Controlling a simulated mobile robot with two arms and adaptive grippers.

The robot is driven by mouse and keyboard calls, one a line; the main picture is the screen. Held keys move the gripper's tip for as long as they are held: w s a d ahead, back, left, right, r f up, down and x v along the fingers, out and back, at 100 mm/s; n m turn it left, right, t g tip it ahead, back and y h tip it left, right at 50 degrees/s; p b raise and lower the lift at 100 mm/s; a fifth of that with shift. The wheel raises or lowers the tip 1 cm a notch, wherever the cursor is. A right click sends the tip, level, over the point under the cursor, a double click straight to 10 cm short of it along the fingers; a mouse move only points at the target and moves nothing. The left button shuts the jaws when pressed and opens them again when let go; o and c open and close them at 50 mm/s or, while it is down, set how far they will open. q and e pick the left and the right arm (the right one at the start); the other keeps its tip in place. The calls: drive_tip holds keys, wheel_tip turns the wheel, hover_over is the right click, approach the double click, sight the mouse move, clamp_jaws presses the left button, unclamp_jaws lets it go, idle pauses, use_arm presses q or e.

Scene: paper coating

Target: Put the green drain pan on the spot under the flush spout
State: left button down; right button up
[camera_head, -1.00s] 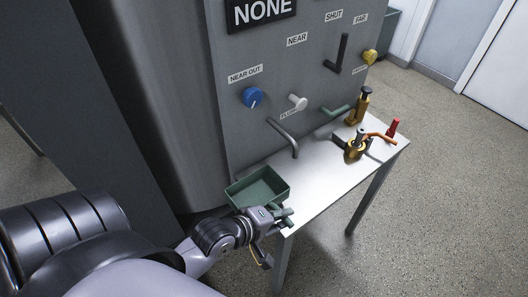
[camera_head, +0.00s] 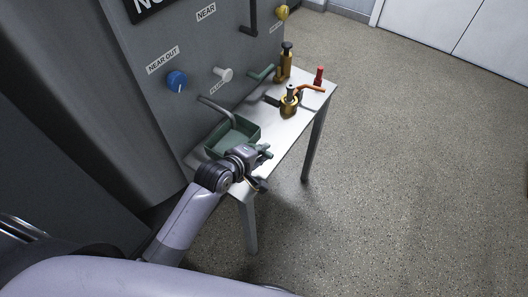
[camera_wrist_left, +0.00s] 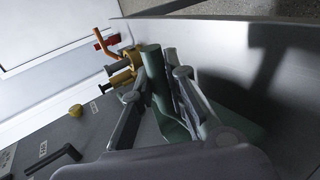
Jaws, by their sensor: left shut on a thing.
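The green drain pan (camera_head: 216,154) is an open rectangular tray at the near left end of the white table, close to the grey panel. The tip of the grey curved flush spout (camera_head: 217,107) overlaps the pan's far part in the head view. I cannot tell whether the pan rests on the table or is held just above it. My left gripper (camera_head: 264,153) is at the pan's near right side, shut on its handle. In the left wrist view, the green handle (camera_wrist_left: 154,68) stands between the fingers. The spot under the spout is hidden. My right gripper is not in view.
On the white table (camera_head: 283,130), a brass valve with an orange lever (camera_head: 289,103), a brass-and-black fitting (camera_head: 286,65) and a small red piece (camera_head: 319,75) stand farther back. The panel carries a blue knob (camera_head: 177,80) and a white knob (camera_head: 222,74). Open floor lies right.

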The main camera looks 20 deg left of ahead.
use_arm(q)
drive_tip(key=shift+w+d+f, duration=0.1)
drive_tip(key=shift+w+d, duration=0.1)
drive_tip(key=shift+w, duration=0.45)
wheel_tip(320, 180, down, 2)
drive_tip(key=shift+s+f+p, duration=0.1)
drive_tip(key=shift+p, duration=0.2)
drive_tip(key=shift+f, duration=0.55)
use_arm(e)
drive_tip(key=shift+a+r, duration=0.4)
use_arm(q)
drive_tip(key=c, duration=2.1)
unclamp_jaws()
drive_tip(key=shift+f, duration=0.2)
drive_tip(key=o, duration=0.5)
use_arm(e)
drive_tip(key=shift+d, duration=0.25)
